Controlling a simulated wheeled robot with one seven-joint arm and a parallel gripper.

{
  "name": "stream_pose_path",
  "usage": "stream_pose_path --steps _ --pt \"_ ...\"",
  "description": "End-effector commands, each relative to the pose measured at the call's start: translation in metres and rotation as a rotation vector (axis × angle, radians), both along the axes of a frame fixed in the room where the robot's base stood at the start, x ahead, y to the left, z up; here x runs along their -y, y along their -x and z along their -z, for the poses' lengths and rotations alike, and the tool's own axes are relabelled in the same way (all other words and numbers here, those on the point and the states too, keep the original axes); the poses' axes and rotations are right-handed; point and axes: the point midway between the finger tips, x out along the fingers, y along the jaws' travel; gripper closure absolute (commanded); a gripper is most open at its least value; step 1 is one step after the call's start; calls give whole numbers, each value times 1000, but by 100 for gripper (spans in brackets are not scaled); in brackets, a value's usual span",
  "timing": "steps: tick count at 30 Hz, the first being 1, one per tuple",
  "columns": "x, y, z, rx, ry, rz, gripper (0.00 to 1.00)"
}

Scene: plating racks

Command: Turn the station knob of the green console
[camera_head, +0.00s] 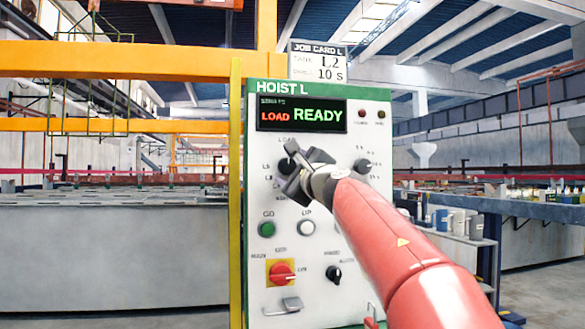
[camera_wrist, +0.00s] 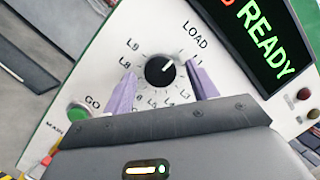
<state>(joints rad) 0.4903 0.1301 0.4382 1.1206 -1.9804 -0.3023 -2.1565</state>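The green-trimmed console (camera_head: 345,95) is headed HOIST L, and its screen (camera_head: 301,115) reads LOAD READY. The station knob (camera_wrist: 160,71) is round and black, and its white mark points to the upper right, toward the LOAD label. Labels such as L1, L7, L8 and L9 ring it. My gripper (camera_wrist: 162,88) is open, with one purple-grey finger on either side of the knob. A gap shows between each finger and the knob. In the head view my gripper (camera_head: 294,175) is at the console's left dial and covers much of it.
A second dial (camera_head: 362,165) sits to the right, partly behind my arm. Below are a green GO button (camera_head: 266,229), a white UP button (camera_head: 308,228), a red rotary switch (camera_head: 281,272) and a small black selector (camera_head: 333,273). A job card (camera_head: 317,62) on top reads L2, 10 S.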

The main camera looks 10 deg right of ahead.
Motion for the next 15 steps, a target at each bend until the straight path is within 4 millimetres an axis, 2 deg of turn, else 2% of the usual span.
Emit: stream_pose_path --steps 1,10,15 --pt "0 0 0 0 0 0 47" --pt "0 0 0 0 0 0 86" --pt "0 0 0 -1 -8 0 86"
